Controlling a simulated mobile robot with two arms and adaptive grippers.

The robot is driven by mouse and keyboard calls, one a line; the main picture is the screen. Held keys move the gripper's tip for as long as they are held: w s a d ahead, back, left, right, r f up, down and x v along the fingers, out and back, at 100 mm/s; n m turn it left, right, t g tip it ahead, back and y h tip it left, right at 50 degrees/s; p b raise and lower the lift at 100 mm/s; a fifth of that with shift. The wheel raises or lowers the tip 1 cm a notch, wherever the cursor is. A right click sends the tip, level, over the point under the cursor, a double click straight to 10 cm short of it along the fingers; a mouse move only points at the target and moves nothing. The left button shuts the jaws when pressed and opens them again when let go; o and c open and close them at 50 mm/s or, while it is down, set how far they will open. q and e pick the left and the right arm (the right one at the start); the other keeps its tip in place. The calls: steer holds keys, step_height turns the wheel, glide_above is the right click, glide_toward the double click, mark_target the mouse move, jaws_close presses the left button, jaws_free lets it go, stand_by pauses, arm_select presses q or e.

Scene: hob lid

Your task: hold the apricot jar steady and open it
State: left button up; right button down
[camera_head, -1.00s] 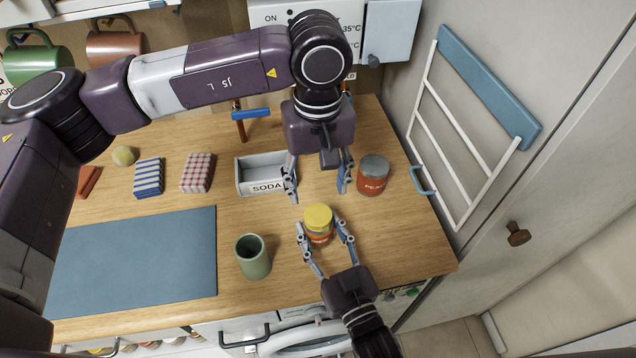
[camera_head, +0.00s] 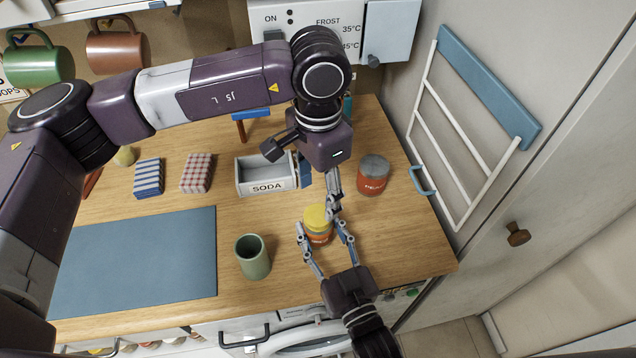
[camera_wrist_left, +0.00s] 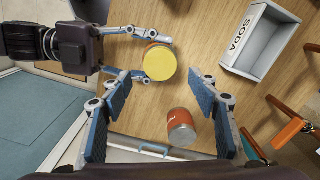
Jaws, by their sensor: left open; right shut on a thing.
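The apricot jar (camera_head: 317,237) stands on the wooden counter, with a yellow lid (camera_head: 317,217) and an orange label that is partly covered. The lid also shows from above in the left wrist view (camera_wrist_left: 160,63). My right gripper (camera_head: 322,232) comes from the front edge and is shut on the jar's body, one finger on each side. My left gripper (camera_head: 333,198) is open above and just behind the jar, pointing down. In the left wrist view its fingertips (camera_wrist_left: 161,80) stand apart, with the lid just past the gap between them. I see no contact with the lid.
A red jar with a grey lid (camera_head: 373,176) stands close by, to the right of my left gripper. An open grey box marked SODA (camera_head: 265,186) is behind left. A green cup (camera_head: 252,257) stands left of the apricot jar. A blue mat (camera_head: 135,262) lies farther left.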

mark_target(318, 214)
arm_select(q)
step_height(318, 214, down, 6)
steer(key=shift+f, duration=0.1)
stand_by(0.4)
